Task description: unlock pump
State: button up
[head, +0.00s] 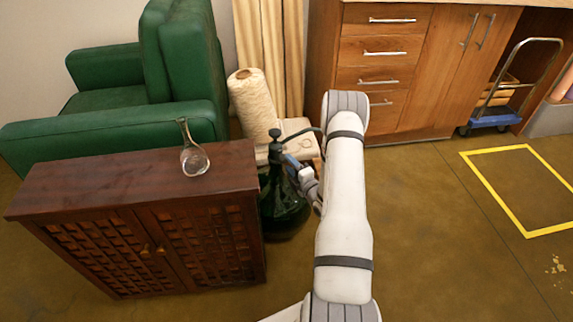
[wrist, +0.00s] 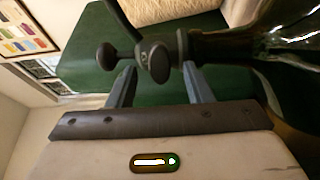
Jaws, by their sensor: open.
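The pump bottle (head: 285,207) is dark green glass and stands upright on the floor by the right end of the wooden cabinet. Its black pump head (head: 275,140) has a knob on top and a thin spout reaching right. In the wrist view the pump head (wrist: 152,60) appears sideways, with the knob (wrist: 106,56) at left and the glass (wrist: 280,40) at right. My gripper (head: 290,163) is at the bottle's neck, partly hidden by my arm. In the wrist view my gripper (wrist: 158,70) is open, its fingertips on either side of the pump head; contact is unclear.
The low wooden cabinet (head: 150,190) stands close left, with a clear glass flask (head: 193,158) on top. A green armchair (head: 180,70), a cream yarn roll (head: 253,103) and drawers (head: 380,52) are behind. Floor at right is open, with a yellow outline (head: 510,200).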

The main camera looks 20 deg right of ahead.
jog(key=shift+w+a, duration=0.15)
jog(key=shift+w, duration=1.2)
jog(key=shift+c, duration=0.6)
